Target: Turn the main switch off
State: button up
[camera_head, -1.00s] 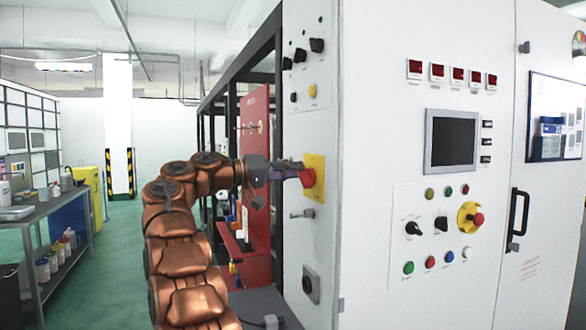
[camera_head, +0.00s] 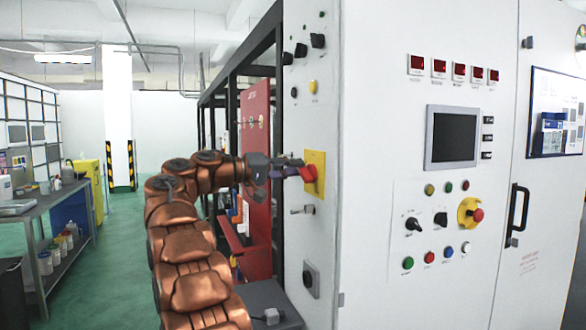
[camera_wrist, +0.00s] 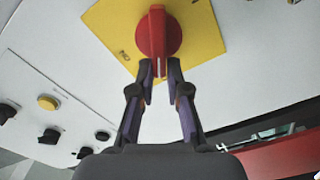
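The main switch is a red rotary handle (camera_head: 310,174) on a yellow square plate (camera_head: 315,196), on the narrow side of the white cabinet. In the wrist view the red handle (camera_wrist: 157,35) points up and down the picture, while the yellow plate (camera_wrist: 208,32) is tilted around it. In the head view my gripper (camera_head: 296,168) reaches the switch from the left.
Knobs and a yellow button (camera_head: 313,87) sit above the switch; a small metal lever (camera_head: 302,210) and a socket (camera_head: 311,279) are below. The cabinet front carries a screen (camera_head: 453,137) and a red emergency button (camera_head: 477,214). A red panel (camera_head: 256,150) stands behind my arm.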

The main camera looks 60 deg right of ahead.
jog(key=o, duration=0.4)
jog(key=shift+v, duration=6)
